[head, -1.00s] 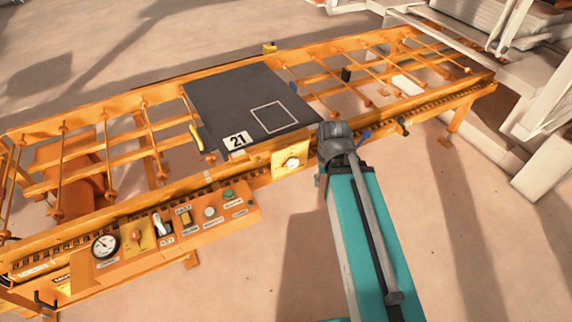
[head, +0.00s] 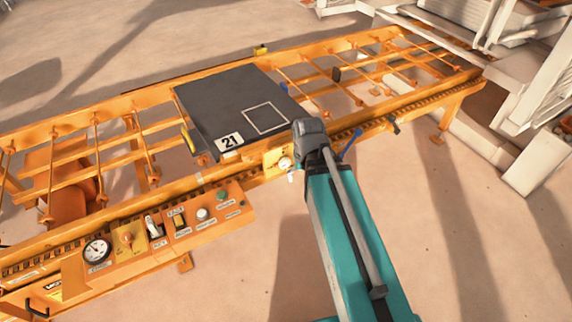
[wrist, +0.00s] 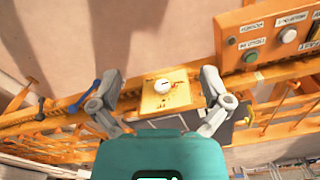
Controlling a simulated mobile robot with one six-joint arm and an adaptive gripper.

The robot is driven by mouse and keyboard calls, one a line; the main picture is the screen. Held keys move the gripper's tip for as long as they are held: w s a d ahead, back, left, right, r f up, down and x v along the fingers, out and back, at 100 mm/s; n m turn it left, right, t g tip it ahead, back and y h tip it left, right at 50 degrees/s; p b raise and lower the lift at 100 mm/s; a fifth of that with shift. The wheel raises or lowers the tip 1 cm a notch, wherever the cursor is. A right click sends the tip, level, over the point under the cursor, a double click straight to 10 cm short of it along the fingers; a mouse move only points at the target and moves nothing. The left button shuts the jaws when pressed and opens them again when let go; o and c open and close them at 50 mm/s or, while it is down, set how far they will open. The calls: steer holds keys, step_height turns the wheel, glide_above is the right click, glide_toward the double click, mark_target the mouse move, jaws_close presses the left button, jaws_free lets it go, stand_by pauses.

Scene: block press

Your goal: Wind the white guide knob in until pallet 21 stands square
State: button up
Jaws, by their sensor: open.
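The white guide knob (head: 284,163) sits on a small yellow plate on the near rail, beside pallet 21. In the wrist view the knob (wrist: 162,87) shows a dark mark on its face. My gripper (wrist: 160,76) is open, its two grey fingers apart on either side of the knob's plate, with nothing between them in its grip. In the head view my arm hides most of the gripper. Pallet 21 (head: 225,105) is a dark grey slab with a white outlined square and a "21" label.
A control panel (head: 190,232) with gauge, switches and buttons is left of the knob; its buttons also show upper right in the wrist view (wrist: 268,38). A blue lever (head: 350,145) stands right of my arm. White machinery (head: 530,130) is at the far right.

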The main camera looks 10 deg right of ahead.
mark_target(286, 160)
steer(key=w+f+n+t+b, duration=0.1)
steer(key=w+f+b, duration=0.2)
steer(key=w, duration=0.4)
steer(key=w+f+n+t+b, duration=0.1)
steer(key=w+f+b, duration=0.2)
steer(key=w, duration=0.4)
steer(key=w+d+f+n+t+y+b, duration=0.1)
steer(key=w+f+b, duration=0.3)
steer(key=w, duration=0.4)
steer(key=shift+t+b, duration=0.3)
steer(key=shift+t, duration=0.2)
steer(key=shift+f, duration=0.15)
steer(key=b+x, duration=0.6)
steer(key=shift+f, duration=0.1)
steer(key=b+x, duration=0.6)
steer(key=x, duration=0.1)
steer(key=shift+a+f+b, duration=0.1)
steer(key=shift+b, duration=0.3)
steer(key=c, duration=1)
